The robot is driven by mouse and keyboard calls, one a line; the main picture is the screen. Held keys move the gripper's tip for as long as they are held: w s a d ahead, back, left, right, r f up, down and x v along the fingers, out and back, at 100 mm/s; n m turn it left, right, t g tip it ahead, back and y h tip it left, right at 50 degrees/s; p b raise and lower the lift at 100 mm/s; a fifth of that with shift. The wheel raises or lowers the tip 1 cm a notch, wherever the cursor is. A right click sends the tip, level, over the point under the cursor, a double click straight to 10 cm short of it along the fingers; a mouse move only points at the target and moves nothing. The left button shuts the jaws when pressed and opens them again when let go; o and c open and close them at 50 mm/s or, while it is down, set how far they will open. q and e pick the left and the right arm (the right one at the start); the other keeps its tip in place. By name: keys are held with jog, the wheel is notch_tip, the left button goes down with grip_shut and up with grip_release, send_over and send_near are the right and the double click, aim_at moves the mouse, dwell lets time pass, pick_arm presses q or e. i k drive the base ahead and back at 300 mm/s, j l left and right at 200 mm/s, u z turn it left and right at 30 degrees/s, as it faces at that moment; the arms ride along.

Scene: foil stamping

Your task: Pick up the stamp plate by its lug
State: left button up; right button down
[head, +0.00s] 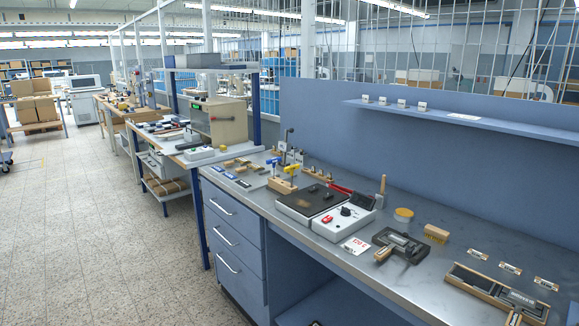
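I cannot tell for sure which item is the stamp plate, and no lug can be made out at this size. A dark flat plate (309,198) lies on top of a heater unit with a white control box (341,222) on the bench. A dark metal tool with a wooden handle (401,243) lies on the bench to the right of it. Another metal piece (516,298) lies in a wooden holder (470,284) near the right edge. Neither of my grippers shows clearly in the head view.
The grey bench top (470,236) also carries a white card (356,246), a yellow round tin (403,214), a wooden block (437,233) and several small labelled pieces. A blue shelf (470,119) overhangs the back. Drawers (232,240) front the bench; floor at left (100,240) is clear.

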aim_at(394, 240)
jog(key=z, duration=0.85)
jog(key=i+j+z, duration=0.15)
jog(key=j+z, duration=0.2)
jog(key=i+j+z, duration=0.15)
jog(key=j+z, duration=0.15)
jog(key=j, duration=0.15)
jog(key=j+z, duration=0.35)
jog(key=i+j+z, duration=0.1)
jog(key=j+z, duration=0.2)
jog(key=j, duration=0.25)
